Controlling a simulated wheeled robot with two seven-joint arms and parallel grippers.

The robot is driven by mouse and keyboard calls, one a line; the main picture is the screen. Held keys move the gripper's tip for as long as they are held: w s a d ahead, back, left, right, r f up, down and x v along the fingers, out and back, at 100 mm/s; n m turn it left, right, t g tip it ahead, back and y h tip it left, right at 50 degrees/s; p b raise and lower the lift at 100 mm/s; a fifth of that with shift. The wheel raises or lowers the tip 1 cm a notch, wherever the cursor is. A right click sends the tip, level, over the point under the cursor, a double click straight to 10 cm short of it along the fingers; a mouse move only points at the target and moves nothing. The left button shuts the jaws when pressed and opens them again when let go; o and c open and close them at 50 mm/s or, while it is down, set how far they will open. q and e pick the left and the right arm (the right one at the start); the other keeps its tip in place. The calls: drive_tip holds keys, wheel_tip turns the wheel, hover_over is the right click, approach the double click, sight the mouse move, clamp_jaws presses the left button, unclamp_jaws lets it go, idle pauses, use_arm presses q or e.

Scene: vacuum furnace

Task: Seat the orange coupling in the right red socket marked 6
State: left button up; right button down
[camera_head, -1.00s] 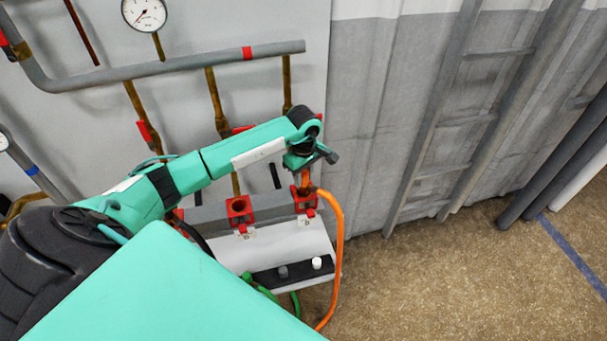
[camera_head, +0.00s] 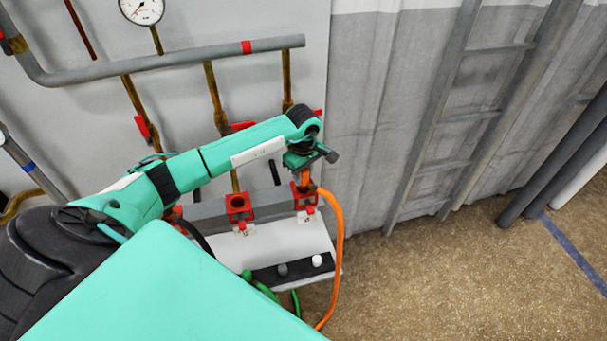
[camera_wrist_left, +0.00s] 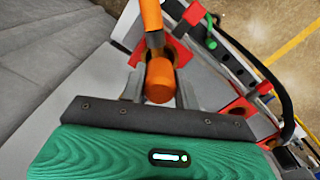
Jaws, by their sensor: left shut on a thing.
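The orange coupling (camera_head: 305,181) is held upright at the right red socket (camera_head: 306,203), with its lower end at or in the socket's mouth. How deep it sits is hidden. My left gripper (camera_head: 303,172) is shut on the coupling from above. In the left wrist view the coupling (camera_wrist_left: 160,80) is between the two grey fingers (camera_wrist_left: 161,88), with red socket parts (camera_wrist_left: 126,28) behind it. The orange hose (camera_head: 338,230) curves from the coupling down to the floor. The tag under the socket is too small to read. My right gripper is not in view.
Another red socket (camera_head: 238,204) stands open and empty just left. Brass pipes (camera_head: 215,98) and a grey pipe (camera_head: 170,66) run behind the arm. A black strip with knobs (camera_head: 290,270) and green hoses (camera_head: 262,288) are below. Floor to the right is clear.

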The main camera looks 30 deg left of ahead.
use_arm(q)
drive_tip(key=shift+f, duration=0.2)
idle(0.4)
drive_tip(key=o, duration=1.2)
drive_tip(key=shift+o, duration=0.2)
drive_tip(key=shift+b, duration=0.3)
wheel_tip(320, 180, up, 14)
drive_tip(key=b, duration=0.4)
drive_tip(key=shift+b, duration=0.35)
drive_tip(key=shift+f, duration=0.15)
